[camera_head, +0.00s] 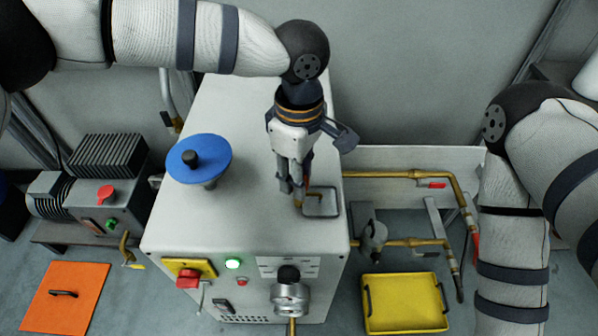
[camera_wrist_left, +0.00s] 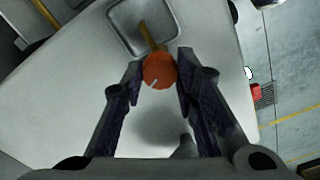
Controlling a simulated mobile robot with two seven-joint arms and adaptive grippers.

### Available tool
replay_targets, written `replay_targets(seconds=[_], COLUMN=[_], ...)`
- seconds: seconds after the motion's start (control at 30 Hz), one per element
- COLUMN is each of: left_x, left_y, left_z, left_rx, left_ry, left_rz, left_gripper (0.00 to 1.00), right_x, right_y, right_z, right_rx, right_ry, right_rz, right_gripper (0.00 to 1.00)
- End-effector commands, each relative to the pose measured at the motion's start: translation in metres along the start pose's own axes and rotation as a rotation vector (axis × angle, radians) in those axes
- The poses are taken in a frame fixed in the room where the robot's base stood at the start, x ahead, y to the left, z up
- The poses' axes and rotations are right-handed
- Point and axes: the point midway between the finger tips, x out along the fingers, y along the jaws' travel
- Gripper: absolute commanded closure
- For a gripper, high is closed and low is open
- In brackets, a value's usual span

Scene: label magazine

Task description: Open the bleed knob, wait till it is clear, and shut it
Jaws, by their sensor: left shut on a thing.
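The bleed knob is a small orange-red knob (camera_wrist_left: 159,70) with a white mark, seen in the left wrist view at the end of a brass spout (camera_wrist_left: 147,36). The spout reaches over a small square metal tray (camera_head: 321,203) on top of the white machine cabinet (camera_head: 235,215). My left gripper (camera_head: 296,196) points down over the cabinet top beside the tray. Its fingers (camera_wrist_left: 160,82) are shut on the knob, one on each side. In the head view the fingers mostly hide the knob. Whether anything runs from the spout cannot be seen.
A blue handwheel (camera_head: 199,158) stands left on the cabinet top. The front has a red switch (camera_head: 187,281), a lit green lamp (camera_head: 233,264) and a round metal fitting (camera_head: 290,297). Brass pipes (camera_head: 400,174) and a yellow tray (camera_head: 404,303) are right. My right arm is at the far right.

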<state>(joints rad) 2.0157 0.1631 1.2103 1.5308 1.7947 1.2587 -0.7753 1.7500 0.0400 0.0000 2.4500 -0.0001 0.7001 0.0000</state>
Motion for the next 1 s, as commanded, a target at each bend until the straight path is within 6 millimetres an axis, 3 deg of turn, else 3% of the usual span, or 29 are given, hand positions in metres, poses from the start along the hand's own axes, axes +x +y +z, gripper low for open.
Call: replay_targets(seconds=[0.5, 1.0], left_x=[0.0016, 0.0013], left_y=[-0.0004, -0.0005], left_z=[0.0002, 0.0003], left_rx=[0.338, 0.414], left_ry=[-0.001, -0.001], left_rz=[-0.003, -0.003], left_gripper=[1.0, 1.0], right_x=[0.0053, 0.0061], right_y=[0.0002, 0.0002], right_z=[0.0032, 0.0038], right_rx=[0.0, 0.0], right_ry=[-0.015, -0.018], right_rz=[0.001, 0.001], right_gripper=[0.46, 0.46])
